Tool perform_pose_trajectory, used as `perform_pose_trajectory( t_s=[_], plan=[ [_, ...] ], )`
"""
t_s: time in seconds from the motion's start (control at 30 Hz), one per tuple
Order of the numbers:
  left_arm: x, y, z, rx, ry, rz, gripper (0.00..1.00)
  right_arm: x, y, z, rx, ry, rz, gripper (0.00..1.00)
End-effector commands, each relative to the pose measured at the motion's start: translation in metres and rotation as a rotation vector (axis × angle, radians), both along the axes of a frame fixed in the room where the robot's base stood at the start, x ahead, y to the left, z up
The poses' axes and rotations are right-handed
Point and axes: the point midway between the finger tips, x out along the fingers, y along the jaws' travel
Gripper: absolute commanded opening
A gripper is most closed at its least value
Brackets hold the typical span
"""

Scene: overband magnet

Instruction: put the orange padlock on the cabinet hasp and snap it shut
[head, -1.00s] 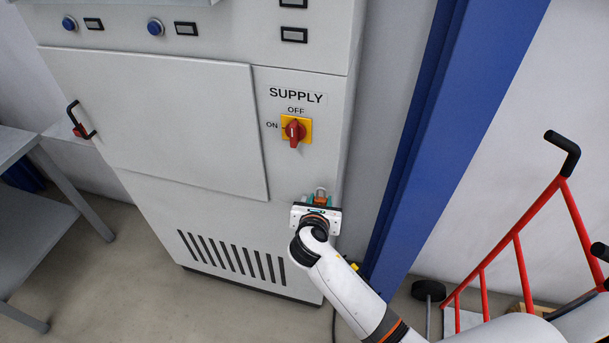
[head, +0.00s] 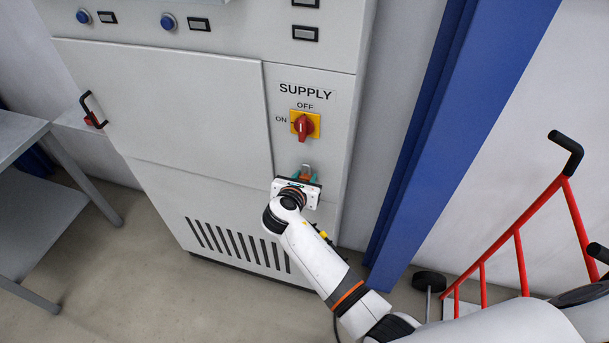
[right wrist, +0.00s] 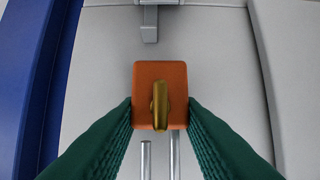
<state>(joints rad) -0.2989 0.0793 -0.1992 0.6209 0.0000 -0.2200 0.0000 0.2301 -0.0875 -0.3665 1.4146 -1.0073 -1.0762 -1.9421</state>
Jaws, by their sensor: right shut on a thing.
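The orange padlock (right wrist: 146,95) is held between the green fingers of my right gripper (right wrist: 160,116), with a brass-coloured piece on its near face. Two grey shackle legs (right wrist: 175,155) show below its body in the right wrist view; the left leg's end looks apart from the body, so the shackle seems open. In the head view my right gripper (head: 304,178) is in front of the cabinet (head: 215,185), below the red switch, with a grey loop above it. A grey bracket (right wrist: 149,24) at the top of the right wrist view may be the hasp; it is apart from the padlock. My left gripper is not in view.
The red switch (head: 305,125) on its yellow plate is above my right gripper, under the SUPPLY label. A blue post (head: 440,130) stands right of the cabinet, and a red hand truck (head: 522,262) farther right. A grey table (head: 35,205) is at the left.

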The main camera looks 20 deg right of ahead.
Motion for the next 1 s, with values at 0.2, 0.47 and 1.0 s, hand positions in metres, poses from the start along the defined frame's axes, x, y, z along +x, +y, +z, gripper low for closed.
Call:
perform_pose_trajectory(
  t_s=[0.2,0.47,1.0],
  plan=[
    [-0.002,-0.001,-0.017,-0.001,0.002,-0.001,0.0,0.0,0.0,-0.027,-0.001,0.001,0.0,0.0],
    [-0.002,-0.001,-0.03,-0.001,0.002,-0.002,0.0,0.0,0.0,-0.049,-0.001,-0.001,0.0,0.0],
    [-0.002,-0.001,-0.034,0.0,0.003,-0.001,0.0,0.0,0.0,-0.057,-0.001,-0.002,0.001,0.0]
  ],
)
